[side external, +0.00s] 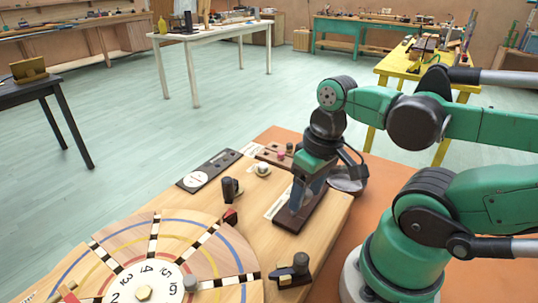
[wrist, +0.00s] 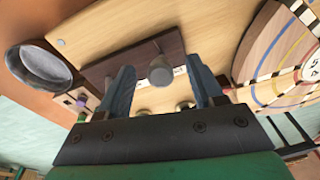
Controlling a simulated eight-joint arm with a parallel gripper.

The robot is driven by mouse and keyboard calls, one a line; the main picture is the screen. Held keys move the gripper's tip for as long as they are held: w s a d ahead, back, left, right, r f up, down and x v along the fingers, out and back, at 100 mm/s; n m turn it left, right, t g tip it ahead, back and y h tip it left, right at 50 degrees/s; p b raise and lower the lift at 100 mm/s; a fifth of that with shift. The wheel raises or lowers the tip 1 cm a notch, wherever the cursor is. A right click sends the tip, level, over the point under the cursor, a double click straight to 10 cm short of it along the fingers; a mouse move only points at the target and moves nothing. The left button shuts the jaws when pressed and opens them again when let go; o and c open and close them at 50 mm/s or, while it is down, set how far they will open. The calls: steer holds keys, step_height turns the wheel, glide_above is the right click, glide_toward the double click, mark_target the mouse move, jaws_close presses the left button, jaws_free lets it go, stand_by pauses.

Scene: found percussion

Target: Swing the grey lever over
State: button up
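My gripper (side external: 308,190) points down over a dark brown board (side external: 294,219) on the wooden table; the board also shows in the wrist view (wrist: 118,69). In the wrist view my gripper (wrist: 162,80) is open, with one blue-grey finger on each side of a round grey knob (wrist: 160,72). The knob looks like the end of the grey lever, seen nearly end-on. Gaps show between the knob and both fingers. In the side view my gripper hides the lever, so its tilt cannot be told.
A large numbered wheel (side external: 115,240) lies at the left. A black block with a grey knob (side external: 291,271) stands near the front edge. A grey bowl (wrist: 43,66) is beside the board.

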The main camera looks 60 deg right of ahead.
step_height(320, 180, up, 20)
stand_by(0.7)
steer(key=shift+f, duration=0.1)
steer(key=w+a+f+n+t, duration=0.1)
steer(key=w+f, duration=0.3)
steer(key=f, duration=0.4)
steer(key=w+a+f+n+t, duration=0.1)
steer(key=w+f+t, duration=0.3)
steer(key=f, duration=0.4)
steer(key=shift+w+a+f+t, duration=0.2)
steer(key=shift+w+a+t, duration=0.1)
steer(key=shift+w, duration=0.45)
